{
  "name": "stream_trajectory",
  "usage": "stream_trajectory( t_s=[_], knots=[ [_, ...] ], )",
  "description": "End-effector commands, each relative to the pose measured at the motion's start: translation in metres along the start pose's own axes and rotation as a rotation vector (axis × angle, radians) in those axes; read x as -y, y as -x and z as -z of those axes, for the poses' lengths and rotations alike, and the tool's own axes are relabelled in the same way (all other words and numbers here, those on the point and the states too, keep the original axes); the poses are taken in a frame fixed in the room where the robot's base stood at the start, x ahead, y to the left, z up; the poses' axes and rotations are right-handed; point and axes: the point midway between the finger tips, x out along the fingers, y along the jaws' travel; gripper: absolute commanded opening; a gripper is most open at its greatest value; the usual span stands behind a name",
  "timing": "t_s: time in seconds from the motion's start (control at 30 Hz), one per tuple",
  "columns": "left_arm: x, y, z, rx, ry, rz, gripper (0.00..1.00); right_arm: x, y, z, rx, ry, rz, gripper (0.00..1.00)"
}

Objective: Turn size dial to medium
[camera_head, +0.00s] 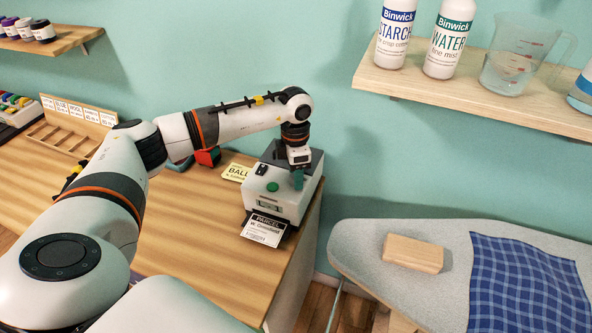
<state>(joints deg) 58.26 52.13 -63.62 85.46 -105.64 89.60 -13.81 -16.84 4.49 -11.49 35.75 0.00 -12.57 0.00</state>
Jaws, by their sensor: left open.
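A white and grey box-shaped label machine (283,206) stands on the wooden counter near its right end. Its front has a round green button (272,187), a dark switch (262,169) and a small display (269,204). A printed parcel label (265,229) sticks out at the front. My left arm reaches in from the left and bends down over the machine. My left gripper (298,174) is open and points down at the machine's top right. A size dial cannot be made out; the gripper covers that part of the machine. My right gripper is not in view.
A yellow card (237,172) and a red and teal tool (207,157) lie left of the machine. A wall shelf (480,93) with bottles and a jug is at upper right. An ironing board (360,240) holds a wooden block (413,253) and blue checked cloth (525,285).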

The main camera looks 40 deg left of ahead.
Motion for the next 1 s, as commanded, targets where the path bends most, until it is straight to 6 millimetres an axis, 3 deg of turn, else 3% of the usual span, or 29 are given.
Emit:
stream_trajectory(
  t_s=[0.17, 0.43, 0.77, 1.0],
  knots=[
    [-0.0001, -0.0001, 0.0001, 0.0, 0.0, 0.0, 0.48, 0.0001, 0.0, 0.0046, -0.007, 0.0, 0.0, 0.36],
    [-0.0003, 0.0002, 0.0002, 0.0, -0.001, -0.001, 0.05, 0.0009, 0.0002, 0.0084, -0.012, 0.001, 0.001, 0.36],
    [-0.0001, -0.0002, 0.0002, -0.004, 0.053, -0.001, 0.05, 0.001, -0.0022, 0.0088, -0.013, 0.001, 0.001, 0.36],
    [0.0002, -0.0011, -0.0003, -0.011, 0.207, 0.0, 0.05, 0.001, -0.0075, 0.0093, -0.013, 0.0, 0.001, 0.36]
  ],
)
